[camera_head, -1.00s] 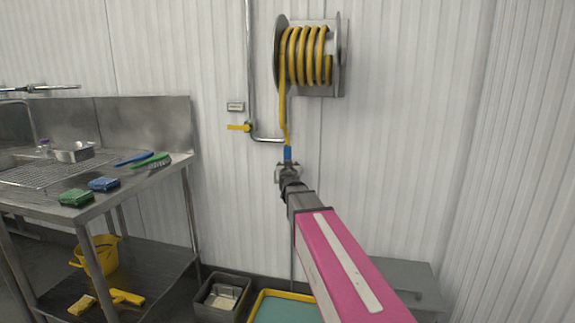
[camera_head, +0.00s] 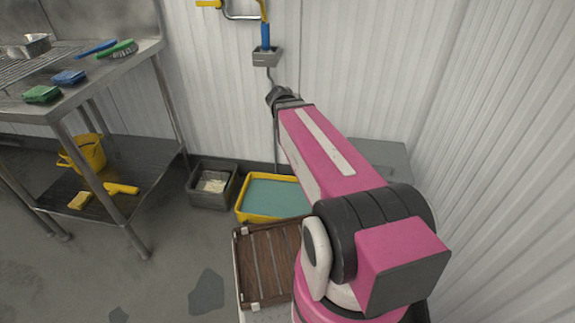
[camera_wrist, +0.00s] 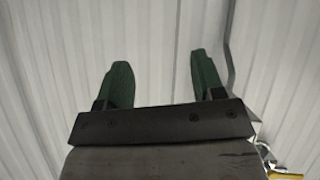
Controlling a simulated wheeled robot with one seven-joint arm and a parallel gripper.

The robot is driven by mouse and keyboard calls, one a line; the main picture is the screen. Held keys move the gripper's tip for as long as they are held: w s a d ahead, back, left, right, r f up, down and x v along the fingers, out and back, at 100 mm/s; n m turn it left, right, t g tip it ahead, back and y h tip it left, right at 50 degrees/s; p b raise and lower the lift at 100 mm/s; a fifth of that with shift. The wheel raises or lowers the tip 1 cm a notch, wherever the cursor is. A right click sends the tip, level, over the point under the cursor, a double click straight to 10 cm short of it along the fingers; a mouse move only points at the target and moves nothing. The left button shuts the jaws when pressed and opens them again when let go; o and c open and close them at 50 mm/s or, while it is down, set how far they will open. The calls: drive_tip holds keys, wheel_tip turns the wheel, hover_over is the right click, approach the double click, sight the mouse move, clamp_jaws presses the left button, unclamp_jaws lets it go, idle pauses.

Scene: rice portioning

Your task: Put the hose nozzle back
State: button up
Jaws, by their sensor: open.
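The blue hose nozzle (camera_head: 266,36) hangs upright at the lower end of the yellow hose (camera_head: 263,9), against the white wall. Its lower end meets a small grey wall holder (camera_head: 267,57) and appears to be seated in it. My gripper (camera_wrist: 157,70) is open and empty in the wrist view, with two dark green fingers apart and only white wall panel between them. In the head view my wrist is just below the holder, apart from the nozzle, and the fingers are hidden. The nozzle is not seen in the wrist view.
A steel table (camera_head: 131,63) with brushes and sponges stands at the left. A yellow-rimmed tub (camera_head: 240,208) and a grey bin (camera_head: 210,204) stand on the floor by the wall. A brown slatted crate (camera_head: 240,262) is nearer. A grey box (camera_head: 385,153) is at right.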

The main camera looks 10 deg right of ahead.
drive_tip(key=s+a+f+n+g+y, duration=0.2)
drive_tip(key=s+a+f+g+y, duration=0.1)
drive_tip(key=s+f, duration=0.5)
drive_tip(key=s+a+f+n+g+y, duration=0.2)
drive_tip(key=s+a+f+g+y, duration=0.1)
drive_tip(key=s+f+g, duration=0.3)
drive_tip(key=s+f, duration=0.2)
drive_tip(key=s, duration=0.2)
drive_tip(key=shift+s+g, duration=0.3)
